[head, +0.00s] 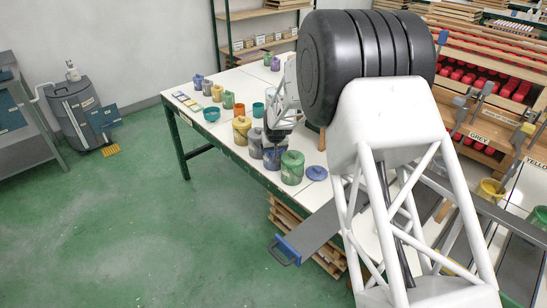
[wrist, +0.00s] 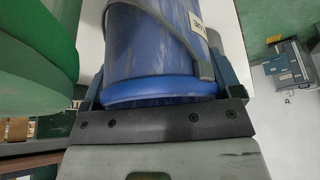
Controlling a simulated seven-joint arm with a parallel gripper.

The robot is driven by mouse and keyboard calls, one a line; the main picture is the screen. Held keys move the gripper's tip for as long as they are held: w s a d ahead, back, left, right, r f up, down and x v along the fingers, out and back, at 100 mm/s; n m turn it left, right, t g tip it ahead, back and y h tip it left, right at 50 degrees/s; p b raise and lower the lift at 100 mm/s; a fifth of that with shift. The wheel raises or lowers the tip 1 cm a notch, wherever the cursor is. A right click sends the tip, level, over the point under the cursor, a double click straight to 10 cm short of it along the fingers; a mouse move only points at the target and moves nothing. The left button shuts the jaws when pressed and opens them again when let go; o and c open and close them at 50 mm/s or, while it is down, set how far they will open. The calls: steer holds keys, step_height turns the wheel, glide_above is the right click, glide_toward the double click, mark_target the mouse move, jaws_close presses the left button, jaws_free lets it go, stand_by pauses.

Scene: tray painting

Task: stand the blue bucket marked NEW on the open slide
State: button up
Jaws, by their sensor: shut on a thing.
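The blue bucket (wrist: 150,55) fills the middle of the wrist view, between the jaws of my gripper (wrist: 160,105). A white label (wrist: 197,22) shows on its side, but I cannot read its letters surely. The slide (head: 325,232), a long grey plate with a blue handled end, sticks out past the table's front edge, lower right of my gripper. Its top looks bare where it shows; my arm hides its far part.
The white table (head: 215,125) holds several smaller pots.

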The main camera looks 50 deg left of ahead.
steer(key=shift+r, duration=0.2)
step_height(320, 180, up, 28)
steer(key=shift+f, duration=0.15)
stand_by(0.6)
stand_by(0.7)
steer(key=w+d+f+m, duration=0.1)
steer(key=d+f, duration=0.5)
steer(key=d, duration=0.5)
steer(key=w+d+f+m, duration=0.15)
steer(key=d+f, duration=0.45)
steer(key=d, duration=0.6)
steer(key=s+d+f, duration=0.1)
steer(key=d+f, duration=0.2)
steer(key=d, duration=0.4)
steer(key=s+d+f, duration=0.2)
steer(key=d+f, duration=0.1)
steer(key=d, duration=0.4)
steer(key=s+d+f+t, duration=0.1)
steer(key=d+f, duration=0.2)
steer(key=d, duration=0.4)
steer(key=shift+s+f+m+h, duration=0.35)
steer(key=shift+s+m+h, duration=0.05)
steer(key=shift+m, duration=0.05)
